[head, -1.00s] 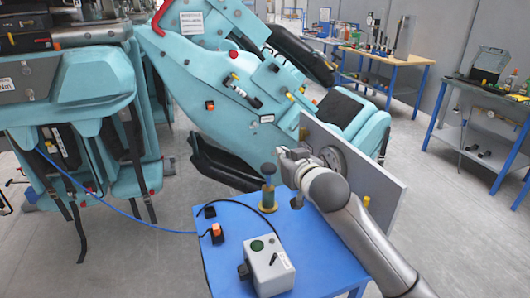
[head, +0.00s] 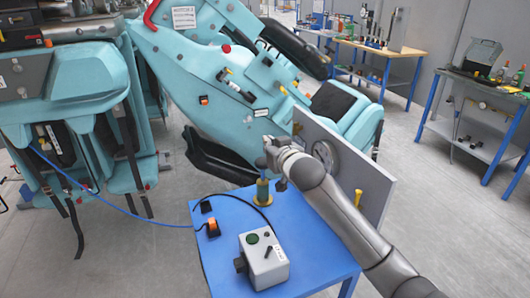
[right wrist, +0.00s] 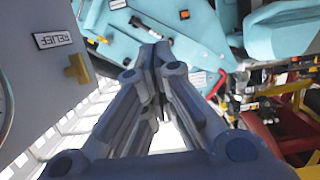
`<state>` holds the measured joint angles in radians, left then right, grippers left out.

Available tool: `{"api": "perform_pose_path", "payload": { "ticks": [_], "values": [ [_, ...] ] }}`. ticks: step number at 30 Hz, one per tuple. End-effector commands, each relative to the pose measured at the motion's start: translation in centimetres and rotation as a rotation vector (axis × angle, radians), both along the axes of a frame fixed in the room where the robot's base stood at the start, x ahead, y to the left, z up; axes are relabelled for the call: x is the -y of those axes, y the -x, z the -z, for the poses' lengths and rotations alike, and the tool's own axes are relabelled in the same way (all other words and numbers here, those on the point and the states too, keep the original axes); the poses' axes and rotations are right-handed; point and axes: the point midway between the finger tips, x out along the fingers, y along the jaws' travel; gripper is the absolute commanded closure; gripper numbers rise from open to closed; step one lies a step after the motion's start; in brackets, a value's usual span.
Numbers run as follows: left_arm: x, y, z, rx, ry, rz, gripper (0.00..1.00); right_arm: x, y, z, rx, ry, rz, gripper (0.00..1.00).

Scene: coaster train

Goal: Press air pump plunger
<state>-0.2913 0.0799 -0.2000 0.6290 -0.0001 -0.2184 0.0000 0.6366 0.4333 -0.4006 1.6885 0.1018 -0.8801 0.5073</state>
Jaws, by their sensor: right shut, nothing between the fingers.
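My right gripper (head: 267,148) is shut and empty, just above the pump in the head view. It covers the plunger's top, so I cannot tell whether it touches the plunger or how far down the plunger is. In the right wrist view the shut fingers (right wrist: 155,55) meet at their tips, and the pump does not show. My left gripper is not in view.
The blue table (head: 225,265) also carries a grey control box (head: 264,262) with a green button, an orange-topped part (head: 212,227) and a black hose. A grey upright panel (head: 372,190) stands right beside my arm. Teal coaster seats (head: 245,100) stand behind.

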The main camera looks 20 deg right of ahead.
Motion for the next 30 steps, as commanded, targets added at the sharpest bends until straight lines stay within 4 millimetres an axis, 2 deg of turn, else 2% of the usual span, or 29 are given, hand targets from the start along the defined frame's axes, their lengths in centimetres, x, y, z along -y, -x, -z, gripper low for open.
{"api": "perform_pose_path", "payload": {
  "ticks": [10,12,18,30],
  "values": [
    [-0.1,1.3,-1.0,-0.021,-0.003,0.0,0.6,-0.2,-4.1,0.9,0.0,0.0,0.0,1.0],
    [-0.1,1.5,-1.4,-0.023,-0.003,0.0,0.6,-0.2,-3.9,2.3,-0.006,0.001,0.0,1.0],
    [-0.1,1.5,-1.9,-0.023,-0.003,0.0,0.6,-0.2,-3.9,4.4,-0.001,0.0,0.0,1.0],
    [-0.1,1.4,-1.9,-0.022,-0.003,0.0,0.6,-0.2,-3.9,5.0,0.0,0.0,-0.001,1.0]
  ]
}}
